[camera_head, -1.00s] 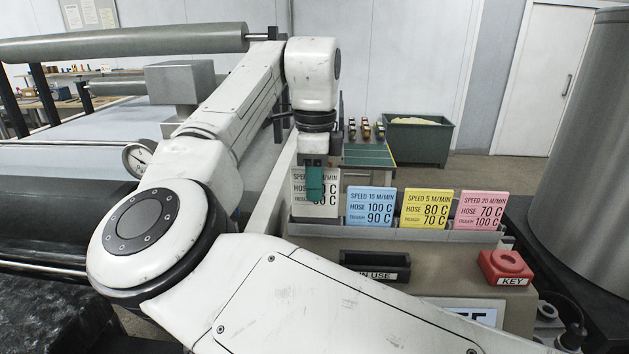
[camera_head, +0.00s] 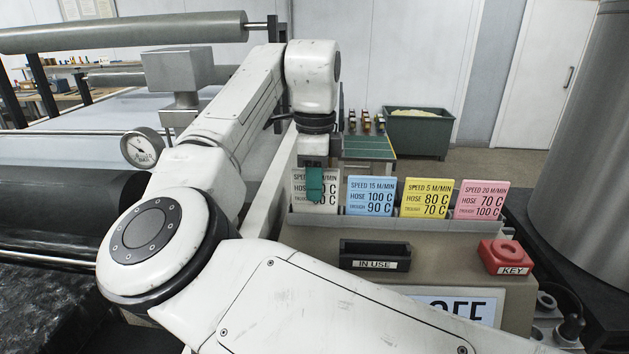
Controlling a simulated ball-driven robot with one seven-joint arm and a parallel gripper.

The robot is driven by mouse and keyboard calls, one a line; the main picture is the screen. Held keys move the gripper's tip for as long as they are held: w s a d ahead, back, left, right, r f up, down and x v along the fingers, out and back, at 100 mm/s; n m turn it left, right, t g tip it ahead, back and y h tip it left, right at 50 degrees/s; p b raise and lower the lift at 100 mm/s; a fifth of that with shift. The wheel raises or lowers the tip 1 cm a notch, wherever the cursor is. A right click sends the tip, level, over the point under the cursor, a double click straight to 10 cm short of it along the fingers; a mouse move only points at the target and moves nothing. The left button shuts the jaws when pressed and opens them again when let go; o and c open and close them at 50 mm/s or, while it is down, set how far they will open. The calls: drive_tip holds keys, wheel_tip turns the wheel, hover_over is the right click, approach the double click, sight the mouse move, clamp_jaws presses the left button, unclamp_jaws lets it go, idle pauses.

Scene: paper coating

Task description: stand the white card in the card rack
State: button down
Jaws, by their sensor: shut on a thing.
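The white card (camera_head: 329,193) stands upright at the left end of the card rack (camera_head: 410,229), left of the blue card (camera_head: 370,196). My gripper (camera_head: 314,186) is over the white card's face, with a green fingertip covering part of its print. It is shut on the white card. The card's lower edge is hidden by the rack's front wall, so it looks to be in the slot. The yellow card (camera_head: 427,198) and the pink card (camera_head: 480,199) stand further right in the rack.
A black tray labelled IN USE (camera_head: 375,254) sits in front of the rack and looks empty. A red KEY block (camera_head: 505,256) is to its right. A large grey cylinder (camera_head: 590,140) stands at the right. A green bin (camera_head: 420,133) is behind the rack.

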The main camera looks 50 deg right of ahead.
drive_tip(key=shift+f, duration=0.65)
drive_tip(key=c, duration=1.1)
unclamp_jaws()
drive_tip(key=shift+r, duration=0.15)
wheel_tip(320, 180, up, 10)
drive_tip(key=shift+r+b, duration=0.25)
drive_tip(key=shift+b, duration=0.5)
